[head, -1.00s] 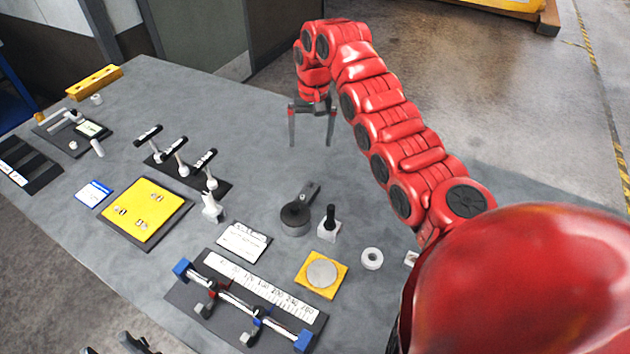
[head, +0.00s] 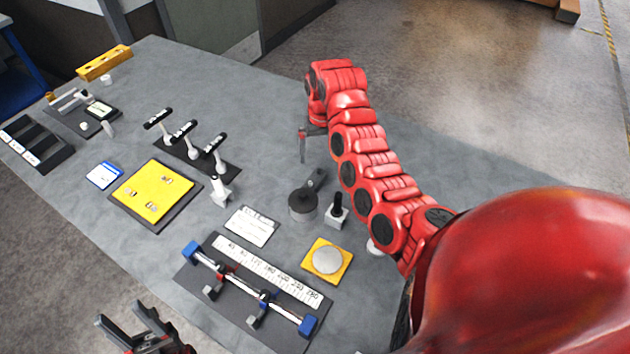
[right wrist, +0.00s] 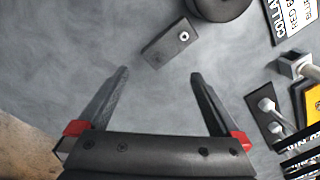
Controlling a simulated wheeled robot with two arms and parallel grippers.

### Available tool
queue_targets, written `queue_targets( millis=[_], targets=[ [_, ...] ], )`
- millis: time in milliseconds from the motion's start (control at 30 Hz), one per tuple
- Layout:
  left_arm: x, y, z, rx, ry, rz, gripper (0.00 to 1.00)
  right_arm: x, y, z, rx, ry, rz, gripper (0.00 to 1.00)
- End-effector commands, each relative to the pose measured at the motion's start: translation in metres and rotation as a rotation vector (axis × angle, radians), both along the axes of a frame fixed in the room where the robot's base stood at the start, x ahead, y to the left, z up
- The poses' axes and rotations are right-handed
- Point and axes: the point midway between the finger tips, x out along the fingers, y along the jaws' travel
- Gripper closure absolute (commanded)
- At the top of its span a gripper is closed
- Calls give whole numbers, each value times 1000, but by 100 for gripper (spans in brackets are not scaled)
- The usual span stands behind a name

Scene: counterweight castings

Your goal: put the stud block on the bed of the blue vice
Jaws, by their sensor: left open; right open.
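A pale block with a dark upright post (head: 337,212) stands beside a dark round casting (head: 303,204); it looks like the stud block. Another pale block with a pin (head: 221,192) stands near the yellow tray and also shows in the right wrist view (right wrist: 297,66), so I cannot be certain which is meant. My right gripper (right wrist: 155,88) is open and empty above the bench. My left gripper (head: 128,326) is open and empty at the bench's front edge.
The casting's dark arm (right wrist: 170,43) lies just beyond my right fingers. A yellow plate with a grey disc (head: 327,260), a printed card (head: 252,226), a yellow tray (head: 152,190) and black-topped pins (head: 184,131) crowd the bench. The bench's far middle is clear.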

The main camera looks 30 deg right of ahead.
Motion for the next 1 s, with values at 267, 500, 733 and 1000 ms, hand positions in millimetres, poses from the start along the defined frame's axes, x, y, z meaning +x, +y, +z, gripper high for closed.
queue_targets(
  millis=[267, 500, 733, 1000],
  targets=[
    [0, 0, 5, 0, 0, 0, 50, -3, 3, -20, 1, 1, 1, 0],
    [0, 0, 10, 0, 0, 0, 50, -7, 3, -52, -2, 4, 2, 0],
    [0, 0, 10, 0, 0, 0, 50, -6, 3, -57, -3, 0, 2, 0],
    [0, 0, 10, 0, 0, 0, 50, -6, 3, -56, -3, -1, 1, 40]
  ],
)
